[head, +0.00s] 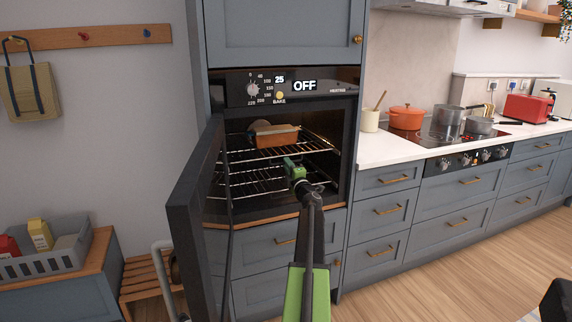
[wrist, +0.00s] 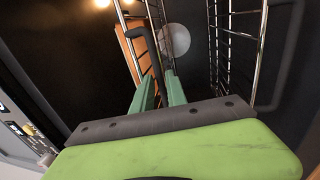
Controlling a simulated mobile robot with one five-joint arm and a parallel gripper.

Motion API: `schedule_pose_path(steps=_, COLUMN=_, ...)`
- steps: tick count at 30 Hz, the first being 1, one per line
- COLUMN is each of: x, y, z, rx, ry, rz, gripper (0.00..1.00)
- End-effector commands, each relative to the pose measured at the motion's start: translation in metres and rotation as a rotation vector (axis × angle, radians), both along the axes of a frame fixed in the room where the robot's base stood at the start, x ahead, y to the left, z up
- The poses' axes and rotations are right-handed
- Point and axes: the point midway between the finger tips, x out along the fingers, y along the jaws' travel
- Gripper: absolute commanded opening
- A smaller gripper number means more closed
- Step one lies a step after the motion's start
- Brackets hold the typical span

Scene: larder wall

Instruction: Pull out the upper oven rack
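The oven (head: 285,190) stands open in the tall blue-grey cabinet. Its upper rack (head: 318,146) is a wire shelf inside, bearing an orange loaf tin (head: 275,136). In the wrist view the tin (wrist: 128,50) shows behind the rack wires (wrist: 150,12). A dark bent handle (wrist: 149,45) at the rack's front runs down between my fingers. My gripper (head: 292,163) is at the oven mouth, by the front of the upper rack. In the wrist view my green fingers (wrist: 160,80) are close together on either side of the handle, seemingly shut on it. The exact contact is hard to see.
The oven door (head: 195,215) is swung open on the left, close to my arm. A lower wire rack (head: 255,185) sits beneath; it shows right in the wrist view (wrist: 238,32). A round pale thing (wrist: 174,39) is deeper inside. The counter (head: 385,150) is at right.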

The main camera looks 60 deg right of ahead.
Motion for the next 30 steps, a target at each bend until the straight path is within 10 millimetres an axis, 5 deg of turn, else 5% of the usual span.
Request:
schedule_pose_path(steps=10, x=0.0050, y=-0.0029, z=0.0008, rx=0.001, ry=-0.001, rz=0.000, gripper=0.18)
schedule_pose_path(steps=15, x=0.0053, y=-0.0025, z=0.0008, rx=0.000, ry=0.000, rz=0.000, gripper=0.00)
schedule_pose_path(steps=30, x=0.0060, y=-0.0019, z=0.0008, rx=0.000, ry=0.000, rz=0.002, gripper=0.00)
